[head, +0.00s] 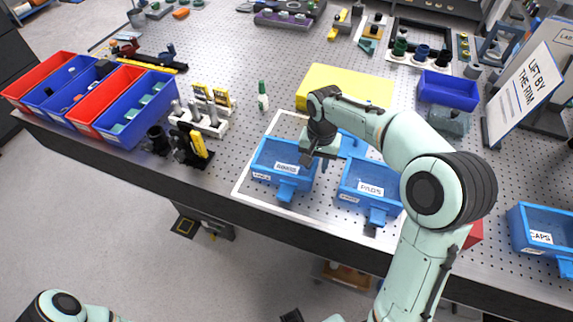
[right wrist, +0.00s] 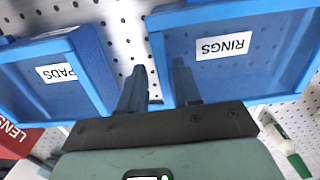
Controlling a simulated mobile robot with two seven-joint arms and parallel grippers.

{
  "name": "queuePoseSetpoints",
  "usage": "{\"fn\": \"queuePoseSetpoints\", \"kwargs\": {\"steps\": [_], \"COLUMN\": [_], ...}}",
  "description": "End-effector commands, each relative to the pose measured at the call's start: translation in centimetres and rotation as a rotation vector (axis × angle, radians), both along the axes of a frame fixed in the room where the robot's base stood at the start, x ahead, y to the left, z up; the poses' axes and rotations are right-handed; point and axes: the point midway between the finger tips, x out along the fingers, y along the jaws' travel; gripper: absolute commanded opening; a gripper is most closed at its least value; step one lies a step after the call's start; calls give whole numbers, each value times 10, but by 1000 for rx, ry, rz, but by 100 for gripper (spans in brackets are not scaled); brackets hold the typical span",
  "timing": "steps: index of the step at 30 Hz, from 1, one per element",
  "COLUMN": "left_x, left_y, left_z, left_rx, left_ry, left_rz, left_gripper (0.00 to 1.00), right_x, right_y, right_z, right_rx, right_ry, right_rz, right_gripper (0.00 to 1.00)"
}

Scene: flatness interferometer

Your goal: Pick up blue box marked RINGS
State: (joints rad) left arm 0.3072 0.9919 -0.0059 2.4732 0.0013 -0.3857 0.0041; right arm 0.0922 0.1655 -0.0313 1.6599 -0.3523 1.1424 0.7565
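The blue box marked RINGS (head: 262,160) stands on the perforated bench inside a white outline. In the right wrist view the RINGS box (right wrist: 240,65) fills the upper right, its label upside down. My right gripper (head: 314,160) is at the box's right side wall. The right wrist view shows its two fingers (right wrist: 160,85) apart, one on each side of that wall: one inside the box, one in the gap towards the PADS box. Narrow gaps seem to show between wall and fingers. My left gripper is not in view.
The blue PADS box (head: 350,177) stands close on the right, with a narrow gap between. A yellow block (head: 345,82) lies behind. A blue CAPS box (head: 540,220) is at far right. Red and blue bins (head: 135,110) and a small white-and-green bottle (head: 263,97) are to the left.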

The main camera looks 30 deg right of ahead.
Motion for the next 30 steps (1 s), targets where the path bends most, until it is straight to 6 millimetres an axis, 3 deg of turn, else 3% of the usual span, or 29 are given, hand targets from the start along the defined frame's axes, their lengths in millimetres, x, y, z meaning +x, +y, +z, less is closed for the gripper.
{"fn": "queuePoseSetpoints", "kwargs": {"steps": [6,14,17,30], "left_x": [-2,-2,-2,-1], "left_y": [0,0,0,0], "left_z": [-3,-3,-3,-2], "left_rx": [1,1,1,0], "left_ry": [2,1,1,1], "left_rz": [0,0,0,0], "left_gripper": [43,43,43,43], "right_x": [-2,-1,-1,-1], "right_y": [1,1,1,1], "right_z": [-27,-29,-29,-23], "right_rx": [1,0,0,0], "right_ry": [2,0,0,-3], "right_rz": [0,1,1,0], "right_gripper": [33,33,0,0]}}
